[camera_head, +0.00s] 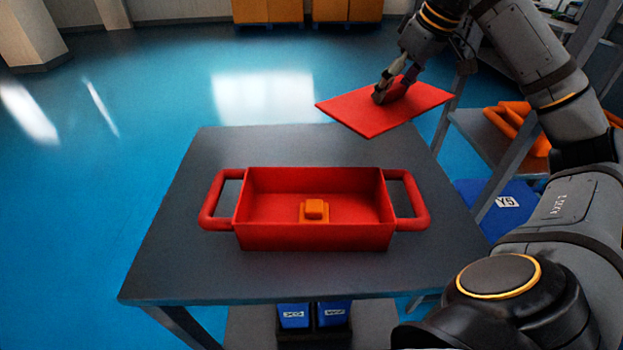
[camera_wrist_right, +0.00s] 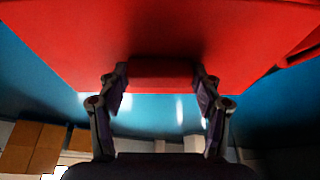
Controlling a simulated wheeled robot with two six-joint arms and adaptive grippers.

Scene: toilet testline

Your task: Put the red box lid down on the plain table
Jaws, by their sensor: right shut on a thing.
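The red box lid (camera_head: 362,112) is a flat red plate held in the air above the far right part of the dark grey table (camera_head: 190,250). My right gripper (camera_head: 383,92) is shut on the lid's raised grip. In the right wrist view the lid (camera_wrist_right: 150,35) fills the top, and the gripper's fingers (camera_wrist_right: 163,80) stand on either side of the red grip. The open red box (camera_head: 262,238) with two side handles stands on the table. An orange part (camera_head: 314,209) lies inside it. My left gripper is not in view.
A shelf rack (camera_head: 480,135) with orange parts (camera_head: 515,122) and a blue bin (camera_head: 500,207) stands at the right. Blue bins (camera_head: 294,316) sit below the table. The table's left side and front strip are bare. Cardboard boxes (camera_head: 268,11) stand far back.

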